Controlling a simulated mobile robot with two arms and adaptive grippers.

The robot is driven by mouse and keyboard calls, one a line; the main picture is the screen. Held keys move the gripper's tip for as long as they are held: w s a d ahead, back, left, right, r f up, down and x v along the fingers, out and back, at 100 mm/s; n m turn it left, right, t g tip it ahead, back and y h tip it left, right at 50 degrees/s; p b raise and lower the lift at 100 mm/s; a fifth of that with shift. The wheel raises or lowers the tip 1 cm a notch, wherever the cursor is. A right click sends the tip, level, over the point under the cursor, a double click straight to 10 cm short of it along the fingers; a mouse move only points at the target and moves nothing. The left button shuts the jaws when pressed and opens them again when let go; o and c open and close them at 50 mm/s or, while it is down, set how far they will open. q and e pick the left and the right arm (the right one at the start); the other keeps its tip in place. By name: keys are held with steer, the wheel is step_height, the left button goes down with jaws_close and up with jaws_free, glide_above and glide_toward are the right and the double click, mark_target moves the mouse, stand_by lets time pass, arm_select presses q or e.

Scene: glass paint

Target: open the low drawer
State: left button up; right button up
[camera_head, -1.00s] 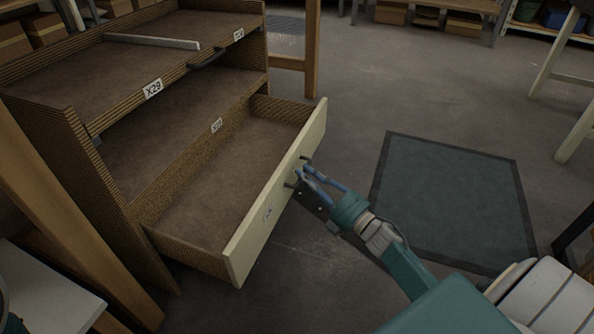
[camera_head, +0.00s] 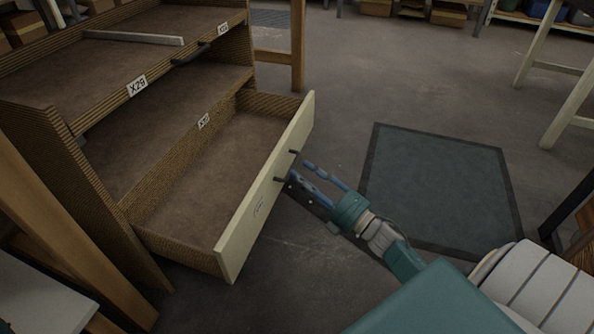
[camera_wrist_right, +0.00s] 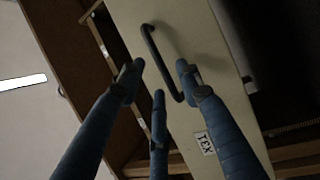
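The low drawer (camera_head: 263,198) stands pulled out from the brown cabinet (camera_head: 75,165), with its empty inside showing. Its pale front panel also shows in the right wrist view (camera_wrist_right: 200,70). The dark bar handle (camera_wrist_right: 160,62) is on that panel, and part of it shows in the head view (camera_head: 280,180). My right gripper (camera_head: 303,173) is in front of the panel by the handle. In the right wrist view its blue fingers (camera_wrist_right: 160,85) are spread apart, with the handle just beyond their tips and nothing gripped. My left gripper is not in view.
Upper shelves carry the labels X29 (camera_head: 137,86) and others, with a dark handle (camera_head: 190,53) on the top one. A dark mat (camera_head: 435,190) lies on the floor to the right. A wooden post (camera_head: 298,45) stands behind the drawer.

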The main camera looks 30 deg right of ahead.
steer(key=v, duration=0.8)
steer(key=shift+s, duration=0.4)
steer(key=shift+d+f, duration=0.1)
